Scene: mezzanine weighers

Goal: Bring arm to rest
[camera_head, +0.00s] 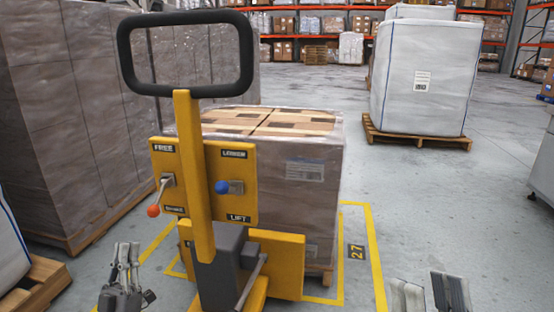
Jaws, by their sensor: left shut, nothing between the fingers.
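My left gripper (127,254) is at the lower left, pointing up, with its fingers together and nothing between them. It is in front of and left of a yellow pallet truck (202,220), apart from its levers. My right gripper (430,290) is at the bottom right edge, partly cut off, with its two fingers apart and nothing seen between them. The truck's panel has a lever with an orange knob (153,211), hanging down and left below the FREE label. A blue knob (222,187) sits between the LOWER and LIFT labels.
The truck's black loop handle (247,52) rises in front of a wrapped carton stack (315,205). Tall wrapped stacks (65,120) stand at left. A white bulk bag (425,75) stands on a pallet at right. The floor between the truck and my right gripper is clear.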

